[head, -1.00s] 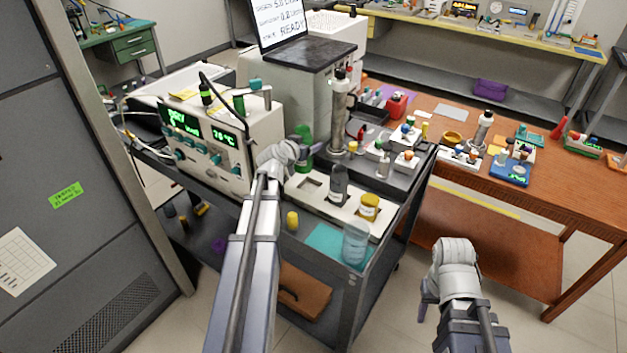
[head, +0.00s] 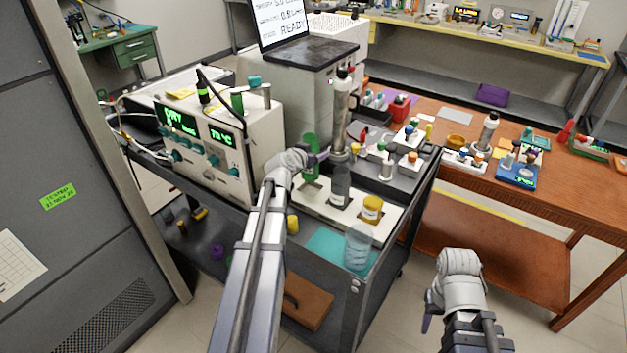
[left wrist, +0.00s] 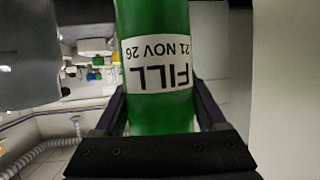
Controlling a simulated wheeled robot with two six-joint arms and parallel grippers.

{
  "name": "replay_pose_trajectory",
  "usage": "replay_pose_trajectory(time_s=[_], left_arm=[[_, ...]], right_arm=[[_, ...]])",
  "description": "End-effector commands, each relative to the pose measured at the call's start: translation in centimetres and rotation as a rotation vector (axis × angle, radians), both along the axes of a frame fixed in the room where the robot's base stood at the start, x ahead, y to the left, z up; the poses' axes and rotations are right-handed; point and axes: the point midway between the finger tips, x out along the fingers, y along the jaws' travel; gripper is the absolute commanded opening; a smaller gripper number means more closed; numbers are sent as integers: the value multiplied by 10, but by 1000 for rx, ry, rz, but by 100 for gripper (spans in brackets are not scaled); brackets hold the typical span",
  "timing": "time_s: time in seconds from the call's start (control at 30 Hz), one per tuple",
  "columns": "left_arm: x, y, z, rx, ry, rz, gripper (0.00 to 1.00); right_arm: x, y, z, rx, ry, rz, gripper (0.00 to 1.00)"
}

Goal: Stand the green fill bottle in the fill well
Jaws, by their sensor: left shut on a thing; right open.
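The green fill bottle (head: 311,160) shows behind my left gripper (head: 312,158) in the head view. In the left wrist view the bottle (left wrist: 157,108) fills the middle, its white label reading FILL and 21 NOV 26 upside down. My left gripper is shut on it. The white rack (head: 318,210) on the cart has wells; a dark bottle (head: 340,185) and a yellow-capped jar (head: 372,208) stand in it. My arm and the green bottle hide its left end, so I cannot see the well there. My right gripper (head: 432,310) is open and empty, low at the right.
The instrument box (head: 190,150) with green displays stands left of the rack. A clear beaker (head: 357,247) sits on a teal mat (head: 325,243) at the cart's front. A tall metal cylinder (head: 340,115) stands behind the rack. A wooden bench (head: 560,190) is at the right.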

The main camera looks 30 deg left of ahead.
Motion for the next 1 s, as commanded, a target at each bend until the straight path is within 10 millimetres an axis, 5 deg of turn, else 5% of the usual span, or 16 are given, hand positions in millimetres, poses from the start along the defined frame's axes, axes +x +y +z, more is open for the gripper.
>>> replay_pose_trajectory(time_s=[0.03, 0.17, 0.43, 0.77, 1.0], left_arm=[[0, 0, -17, 0, -1, 0, 0], [0, 0, -33, 0, -1, 1, 0], [0, 0, -36, 0, -1, 1, 0], [0, 0, -72, 0, -1, 1, 0], [0, 0, -70, 0, -1, 0, 0]], right_arm=[[0, 0, -17, 0, 0, 0, 50], [0, 0, -33, 0, 0, 0, 50], [0, 0, -36, 0, 0, 1, 50], [0, 0, -72, 0, 0, 1, 50], [0, 0, -70, 0, 0, 1, 50]])
